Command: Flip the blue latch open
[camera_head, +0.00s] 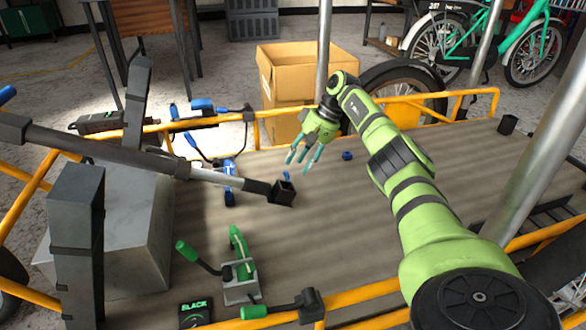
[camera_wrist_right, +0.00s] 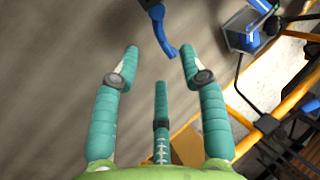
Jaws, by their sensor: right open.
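My right gripper (camera_head: 303,156) is open, its teal fingers spread and pointing down over the wooden cargo bed (camera_head: 400,180). In the right wrist view, a bent blue lever (camera_wrist_right: 160,32) comes in from the top, its tip lying between the open fingers (camera_wrist_right: 158,75); I see no contact. In the head view, blue latch parts (camera_head: 229,185) sit on the bed to the left of the gripper, partly hidden by a grey bar. A small blue piece (camera_head: 347,155) lies to the right of the gripper. My left gripper is not in view.
A grey bar with a black end (camera_head: 283,191) crosses the bed from the left. A green-handled latch (camera_head: 240,270) stands near the front. Yellow rails (camera_head: 440,98) edge the bed, and a cardboard box (camera_head: 285,75) stands behind. The bed's right side is mostly clear.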

